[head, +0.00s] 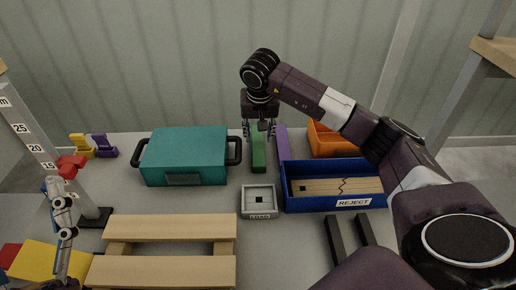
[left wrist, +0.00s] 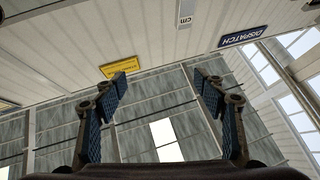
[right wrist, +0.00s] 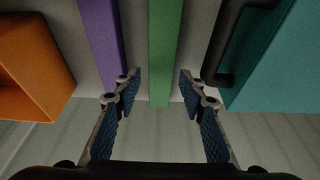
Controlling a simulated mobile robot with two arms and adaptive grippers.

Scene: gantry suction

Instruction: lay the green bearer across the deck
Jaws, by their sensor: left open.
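The green bearer (head: 258,160) is a long green bar lying on the table, pointing away from me, between the teal case and a purple bar. My right gripper (head: 259,132) is above its far part, pointing down. In the right wrist view the green bearer (right wrist: 164,45) runs between the open fingers (right wrist: 160,90), with a gap on each side; the jaws are empty. The deck (head: 170,228) is pale wooden slats at the front left. My left gripper (head: 62,225) is at the left edge, partly shown; in the left wrist view its open fingers (left wrist: 165,95) hold nothing.
The teal case (head: 185,155) stands close left of the bearer, and the purple bar (head: 283,142) close right. A grey LOAD tray (head: 259,201) sits in front of the bearer. A blue REJECT bin (head: 335,203) holding a cracked board and an orange bin (head: 330,142) are to the right.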

